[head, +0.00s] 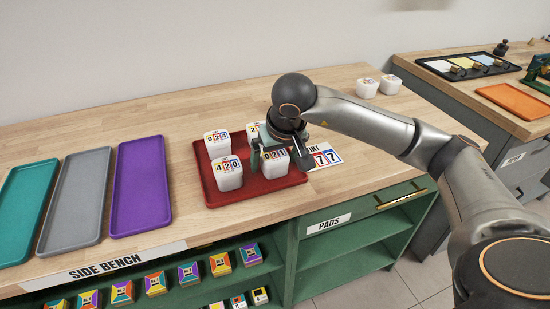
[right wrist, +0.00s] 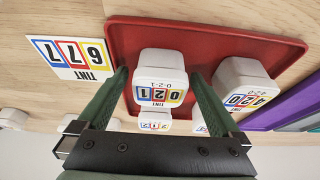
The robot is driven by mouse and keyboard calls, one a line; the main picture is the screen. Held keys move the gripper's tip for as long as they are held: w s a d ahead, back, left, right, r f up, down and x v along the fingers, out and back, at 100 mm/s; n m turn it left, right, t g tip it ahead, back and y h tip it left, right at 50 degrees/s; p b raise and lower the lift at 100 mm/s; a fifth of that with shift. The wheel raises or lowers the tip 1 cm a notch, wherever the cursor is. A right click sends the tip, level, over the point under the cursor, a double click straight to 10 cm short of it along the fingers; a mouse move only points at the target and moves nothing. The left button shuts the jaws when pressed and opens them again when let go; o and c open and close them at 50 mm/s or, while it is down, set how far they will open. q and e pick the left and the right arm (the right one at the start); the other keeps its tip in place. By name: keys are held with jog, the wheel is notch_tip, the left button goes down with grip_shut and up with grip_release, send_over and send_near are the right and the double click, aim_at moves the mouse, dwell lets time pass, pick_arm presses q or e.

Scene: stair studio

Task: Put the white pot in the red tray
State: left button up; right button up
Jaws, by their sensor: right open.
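The red tray (head: 296,180) lies on the wooden bench and holds several white pots. The white pot marked 021 (head: 275,166) stands upright at the tray's front right. My right gripper (head: 279,153) is over this pot. In the right wrist view, the open fingers (right wrist: 158,80) lie on either side of the 021 pot (right wrist: 161,66), with a gap showing. Pot 420 (head: 229,178) is at the tray's front left, pot 024 (head: 217,144) behind it, and another pot (head: 252,132) at the back is partly hidden by my gripper. My left gripper is out of view.
A tint card 677 (right wrist: 70,56) lies beside the red tray. Purple (head: 141,190), grey (head: 75,200) and teal (head: 27,210) trays lie to the left. Two more white pots (head: 367,88) stand at the back right. Shelves with colourful blocks (head: 188,272) are below the bench.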

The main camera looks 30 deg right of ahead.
jog(key=shift+r, duration=0.5)
jog(key=p+v, duration=0.2)
jog(key=v, duration=0.9)
jog(key=shift+s, duration=0.2)
jog(key=shift+r, duration=0.1)
